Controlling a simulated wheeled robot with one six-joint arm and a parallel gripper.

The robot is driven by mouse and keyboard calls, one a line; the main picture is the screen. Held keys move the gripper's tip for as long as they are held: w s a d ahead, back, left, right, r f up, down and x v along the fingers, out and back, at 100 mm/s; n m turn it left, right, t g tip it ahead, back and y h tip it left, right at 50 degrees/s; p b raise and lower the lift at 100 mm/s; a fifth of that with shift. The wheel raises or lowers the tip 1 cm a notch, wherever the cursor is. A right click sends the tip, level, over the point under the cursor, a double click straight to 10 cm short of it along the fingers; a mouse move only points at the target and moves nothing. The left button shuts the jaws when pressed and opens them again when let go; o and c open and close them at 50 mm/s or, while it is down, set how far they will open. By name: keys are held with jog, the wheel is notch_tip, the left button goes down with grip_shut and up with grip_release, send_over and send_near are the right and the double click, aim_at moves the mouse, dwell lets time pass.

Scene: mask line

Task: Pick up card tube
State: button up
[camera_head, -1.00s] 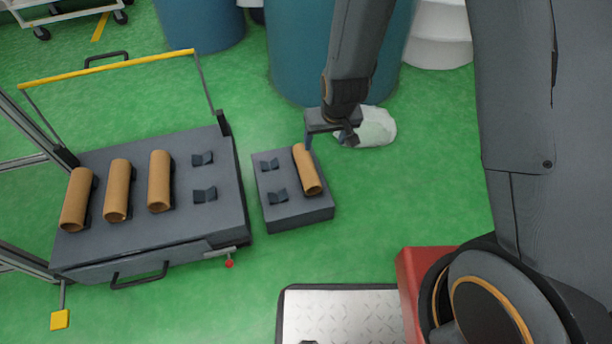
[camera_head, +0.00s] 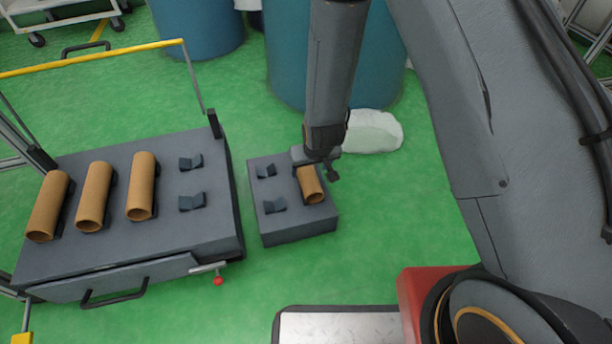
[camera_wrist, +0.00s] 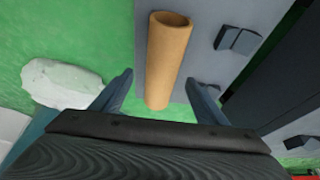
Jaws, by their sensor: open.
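A brown card tube (camera_head: 311,186) lies on a small grey block (camera_head: 298,228) to the right of the larger grey cart. My gripper (camera_head: 316,172) is just above the far end of this tube and hides part of it. In the wrist view the tube (camera_wrist: 167,58) runs lengthwise between my gripper's (camera_wrist: 160,92) two spread fingers, with a gap on each side. The gripper is open and holds nothing. Three more card tubes (camera_head: 94,197) lie side by side on the grey cart (camera_head: 215,225).
Empty dark cradles (camera_head: 191,203) stand on the cart and on the small block (camera_head: 274,205). A whitish lump (camera_head: 374,132) lies on the green floor behind my gripper. Blue drums (camera_head: 372,60) stand at the back. The cart has a yellow bar (camera_head: 100,58).

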aim_at(307, 171)
jog(key=b+x, duration=0.2)
jog(key=x, duration=0.2)
jog(key=shift+a+f+b, duration=0.15)
jog(key=shift+a+b, duration=0.05)
jog(key=shift+b, duration=0.2)
jog(key=c, duration=1.2)
jog(key=shift+o, duration=0.2)
